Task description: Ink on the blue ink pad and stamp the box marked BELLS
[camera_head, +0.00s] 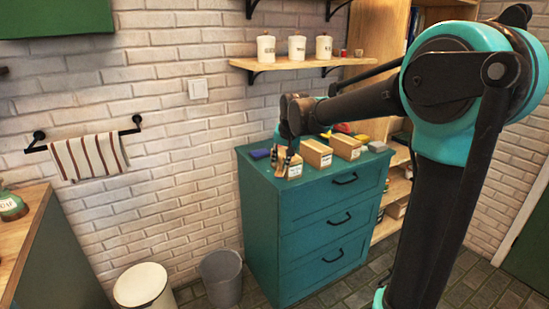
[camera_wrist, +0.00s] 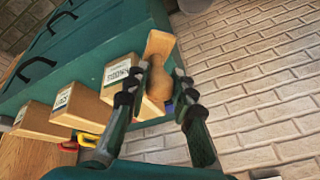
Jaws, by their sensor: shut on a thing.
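My gripper (camera_head: 281,166) is over the left part of the teal cabinet top. In the wrist view its fingers (camera_wrist: 158,98) are closed around a brown rounded wooden handle, apparently the stamp (camera_wrist: 156,82). The stamp's underside is hidden. The blue ink pad (camera_head: 258,154) lies at the left end of the cabinet top, left of my gripper; a bit of blue (camera_wrist: 170,107) shows between the fingers. Three labelled boxes stand in a row: left (camera_head: 292,169), middle (camera_head: 317,154) and right (camera_head: 347,147). I cannot read for certain which label says BELLS.
Red (camera_head: 343,128) and yellow (camera_head: 361,138) items lie behind and beside the right box. A green item (camera_head: 377,146) sits at the cabinet's right end. A shelf (camera_head: 300,62) with white canisters hangs above. A brick wall (camera_head: 190,150) stands behind.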

